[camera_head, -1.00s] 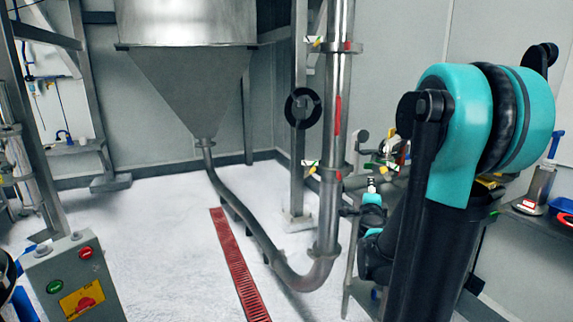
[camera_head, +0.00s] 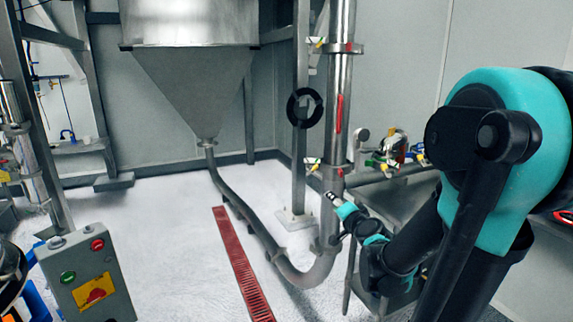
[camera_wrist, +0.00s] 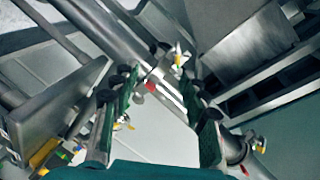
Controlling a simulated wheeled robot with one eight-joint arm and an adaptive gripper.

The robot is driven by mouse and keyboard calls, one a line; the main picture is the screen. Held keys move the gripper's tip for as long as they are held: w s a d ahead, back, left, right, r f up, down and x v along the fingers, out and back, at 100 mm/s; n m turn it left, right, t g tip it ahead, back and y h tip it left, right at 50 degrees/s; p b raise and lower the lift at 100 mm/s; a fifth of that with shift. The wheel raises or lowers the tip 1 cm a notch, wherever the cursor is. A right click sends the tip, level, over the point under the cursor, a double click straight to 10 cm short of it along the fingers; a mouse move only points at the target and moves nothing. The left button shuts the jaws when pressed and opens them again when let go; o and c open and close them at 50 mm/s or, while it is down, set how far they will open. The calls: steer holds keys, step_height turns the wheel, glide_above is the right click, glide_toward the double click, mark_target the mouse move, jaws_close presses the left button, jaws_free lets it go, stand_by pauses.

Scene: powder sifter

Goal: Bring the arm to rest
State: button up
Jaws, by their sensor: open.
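My gripper (camera_wrist: 165,98) is open in the wrist view, its two dark green-lined fingers spread apart with nothing held between them. A steel pipe with a red mark (camera_wrist: 150,86) shows beyond and between the fingers. In the head view my arm fills the right side, bent at a large teal and black joint. Its far end reaches down and left, in front of the sink-like steel bench and close to the upright steel pipe (camera_head: 340,110). The fingers are too small there to make out, and I cannot tell whether anything touches the pipe.
A steel hopper (camera_head: 195,85) stands at the back, with a curved hose (camera_head: 240,215) running to the upright pipe. A grey control box (camera_head: 88,272) is at lower left. A steel bench (camera_head: 400,185) holds small items behind my arm. White floor with a red drain grate (camera_head: 240,262) lies open.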

steer(key=s+a+f+n+g+y, duration=0.1)
steer(key=s+a+f+n+g, duration=0.35)
steer(key=s+f, duration=0.2)
steer(key=s+d+f+n+g+h, duration=0.2)
steer(key=s+d+f+g, duration=0.1)
steer(key=s+f, duration=0.3)
steer(key=s+d+f+n+g+h, duration=0.2)
steer(key=s+d+f+n+g, duration=0.1)
steer(key=s, duration=0.7)
step_height(320, 180, down, 3)
steer(key=shift+d+g, duration=0.55)
steer(key=shift+d, duration=0.45)
